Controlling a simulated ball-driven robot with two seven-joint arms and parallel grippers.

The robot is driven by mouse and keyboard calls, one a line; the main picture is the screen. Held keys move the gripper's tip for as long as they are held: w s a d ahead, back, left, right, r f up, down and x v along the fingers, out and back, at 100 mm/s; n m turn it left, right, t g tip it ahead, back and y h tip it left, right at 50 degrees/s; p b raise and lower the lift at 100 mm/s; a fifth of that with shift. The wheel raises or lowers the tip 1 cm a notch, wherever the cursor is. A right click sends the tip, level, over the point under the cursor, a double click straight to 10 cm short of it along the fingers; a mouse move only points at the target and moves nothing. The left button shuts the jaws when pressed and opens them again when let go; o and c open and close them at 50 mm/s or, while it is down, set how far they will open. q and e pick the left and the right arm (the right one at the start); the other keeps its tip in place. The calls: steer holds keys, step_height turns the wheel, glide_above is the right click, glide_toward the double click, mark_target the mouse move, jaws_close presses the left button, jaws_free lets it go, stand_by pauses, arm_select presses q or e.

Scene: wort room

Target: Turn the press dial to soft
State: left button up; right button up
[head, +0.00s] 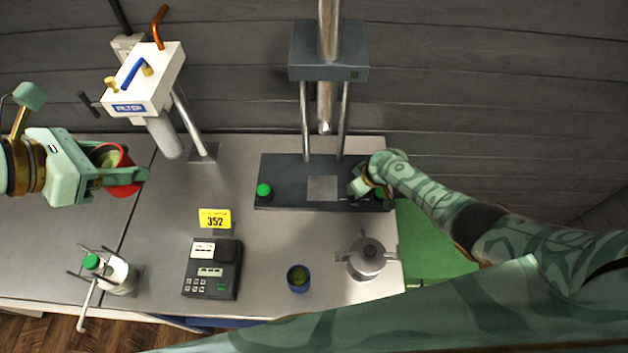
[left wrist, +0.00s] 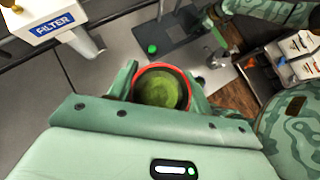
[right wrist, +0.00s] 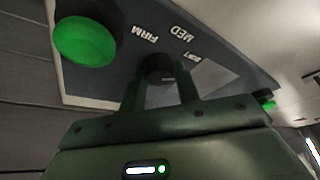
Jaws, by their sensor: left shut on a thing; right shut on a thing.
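The press (head: 285,175) stands at the back of the bench, with a dark base and green buttons at both front corners. In the right wrist view its dark round dial (right wrist: 157,66) sits among the printed words FIRM, MED and SOFT. My right gripper (right wrist: 160,85) is shut on the dial; it also shows at the press's right front in the head view (head: 362,183). The dial's pointer is hidden, so its setting cannot be told. My left gripper (head: 122,174) is shut on a red cup (left wrist: 160,68) of green stuff, held up at the left.
A white filter unit (head: 150,85) stands at the back left. A keypad box (head: 212,268) with a yellow 352 sign (head: 214,219), a small dark cup (head: 298,278), a grey lidded pot (head: 368,259) and a white bottle (head: 117,275) line the bench front.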

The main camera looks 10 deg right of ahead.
steer(key=o, duration=1)
steer(key=shift+c, duration=0.2)
arm_select(q)
step_height(320, 180, up, 6)
steer(key=p, duration=0.6)
steer(key=shift+r, duration=0.2)
arm_select(e)
steer(key=v, duration=1.2)
steer(key=shift+w, duration=0.1)
